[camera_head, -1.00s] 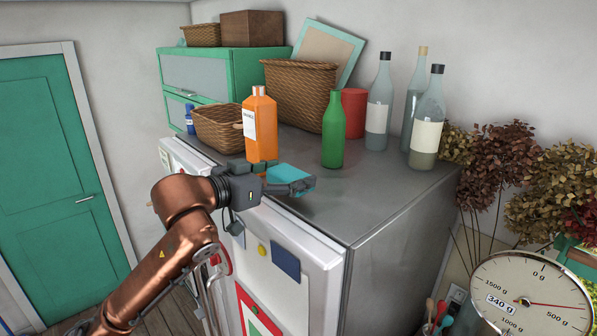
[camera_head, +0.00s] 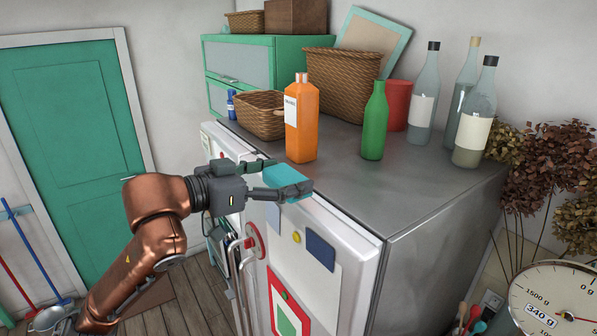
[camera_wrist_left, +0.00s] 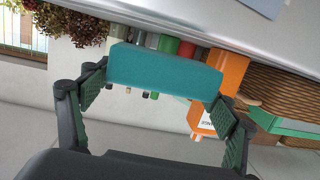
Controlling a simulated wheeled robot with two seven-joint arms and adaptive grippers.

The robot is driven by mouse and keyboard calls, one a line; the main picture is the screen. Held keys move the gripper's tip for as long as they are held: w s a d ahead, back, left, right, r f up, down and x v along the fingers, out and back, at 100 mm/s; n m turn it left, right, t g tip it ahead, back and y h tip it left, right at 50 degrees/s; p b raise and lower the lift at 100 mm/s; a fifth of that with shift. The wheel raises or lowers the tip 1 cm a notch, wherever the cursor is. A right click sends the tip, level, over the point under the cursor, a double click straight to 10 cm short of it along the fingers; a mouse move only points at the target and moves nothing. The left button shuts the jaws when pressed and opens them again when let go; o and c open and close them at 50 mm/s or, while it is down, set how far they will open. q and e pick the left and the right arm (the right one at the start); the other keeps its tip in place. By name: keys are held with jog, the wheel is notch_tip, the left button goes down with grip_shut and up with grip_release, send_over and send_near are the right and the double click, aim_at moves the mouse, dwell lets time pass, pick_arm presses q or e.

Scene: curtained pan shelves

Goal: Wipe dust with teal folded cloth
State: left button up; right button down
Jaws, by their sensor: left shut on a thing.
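The teal folded cloth (camera_head: 284,176) is held between the fingers of my left gripper (camera_head: 288,190), at the front edge of the fridge top (camera_head: 375,190). In the left wrist view the cloth (camera_wrist_left: 165,72) spans the gap between the two fingers (camera_wrist_left: 160,105). The gripper is shut on it. I cannot tell whether the cloth touches the top. No dust can be made out. My right gripper is not in view.
A green bottle (camera_head: 375,125), clear bottles (camera_head: 474,125), a red container (camera_head: 398,105) and wicker baskets (camera_head: 260,122) stand on the top behind. The fridge's right front top is clear. A scale (camera_head: 556,300) is at lower right.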

pick_arm(q)
jog(key=v, duration=0.5)
jog(key=f+v, duration=0.1)
jog(key=v, duration=0.2)
jog(key=shift+w+a, duration=0.1)
jog(key=shift+a, duration=0.25)
jog(key=shift+d+f, duration=0.1)
jog(key=shift+d, duration=0.05)
